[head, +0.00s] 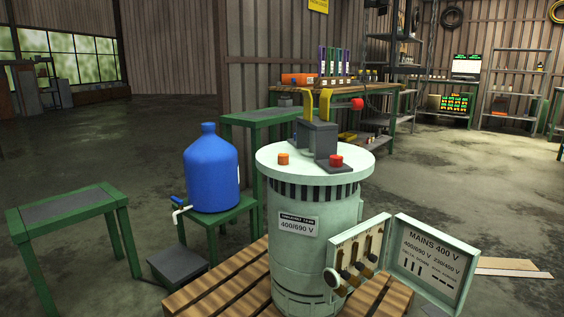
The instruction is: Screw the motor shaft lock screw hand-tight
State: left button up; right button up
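The disperser motor (318,222) is a pale green cylinder standing upright on a wooden pallet. Its round top plate (272,170) carries a dark grey block (320,137) with two yellow upright handles (326,105). An orange knob (284,158) sits on the left of the plate. A red knob (336,160) sits at the block's front right foot. Another red round piece (356,104) shows behind the block at the upper right. I cannot tell which of these is the shaft lock screw, or how tightly any of them sits. Neither of my grippers is in view.
The motor's terminal box (358,250) has its door (433,262) swung open to the right. A blue water jug (211,168) stands on a green stool at the left. An empty green table (68,209) is further left. The pallet (215,292) surrounds the motor's base.

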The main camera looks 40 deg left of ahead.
aim_at(283, 159)
jog(key=i+j, duration=0.1)
jog(key=j, duration=0.25)
jog(key=i+j+z, duration=0.15)
jog(key=j, duration=0.6)
jog(key=i+j+z, duration=0.1)
jog(key=j, duration=0.25)
jog(key=i, duration=0.05)
